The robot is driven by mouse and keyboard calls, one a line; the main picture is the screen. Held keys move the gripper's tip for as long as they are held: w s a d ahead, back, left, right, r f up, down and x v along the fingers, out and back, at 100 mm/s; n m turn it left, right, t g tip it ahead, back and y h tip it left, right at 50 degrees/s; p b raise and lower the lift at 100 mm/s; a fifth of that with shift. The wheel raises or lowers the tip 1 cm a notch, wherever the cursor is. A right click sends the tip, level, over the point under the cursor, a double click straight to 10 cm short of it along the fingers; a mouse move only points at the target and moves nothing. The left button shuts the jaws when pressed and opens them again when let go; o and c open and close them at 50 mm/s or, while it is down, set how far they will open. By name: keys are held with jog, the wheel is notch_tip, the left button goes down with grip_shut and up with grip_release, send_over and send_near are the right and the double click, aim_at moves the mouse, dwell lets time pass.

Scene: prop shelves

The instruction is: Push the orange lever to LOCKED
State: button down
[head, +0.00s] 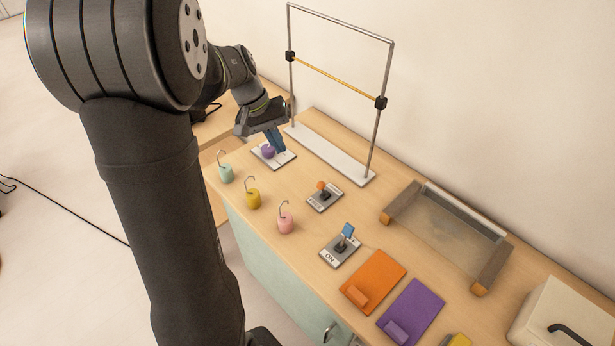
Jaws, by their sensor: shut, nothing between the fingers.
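The orange lever (322,187) stands on a small grey and white plate (331,203) in the middle of the wooden counter. The lettering on its plate is too small to read, so I cannot tell which position the lever is in. My gripper (277,145) has blue fingers, shut with nothing between them. It is behind and to the left of the orange lever, apart from it, pointing down close to a purple knob (267,151) on a white plate. I cannot tell if the fingers touch that knob.
A blue lever (347,231) on a plate marked ON stands nearer the front. Green (225,174), yellow (253,199) and pink (286,223) hooked weights line the left edge. A tall metal frame (371,140) stands behind. Orange (378,274) and purple (417,306) panels lie at right.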

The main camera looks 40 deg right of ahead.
jog(key=shift+w+f+m, duration=0.2)
jog(key=shift+f+m, duration=0.85)
jog(key=shift+m, duration=0.25)
send_near(323, 190)
jog(key=w+a+f, duration=0.3)
jog(key=w+f, duration=0.1)
jog(key=s+d, duration=0.1)
jog(key=s+d+f, duration=0.1)
jog(key=shift+s, duration=0.35)
jog(key=shift+s+d+r, duration=0.1)
jog(key=shift+s+d, duration=0.2)
jog(key=shift+s, duration=0.1)
jog(key=shift+d+r+y, duration=0.1)
jog(key=shift+d+y, duration=0.15)
jog(key=shift+y, duration=0.15)
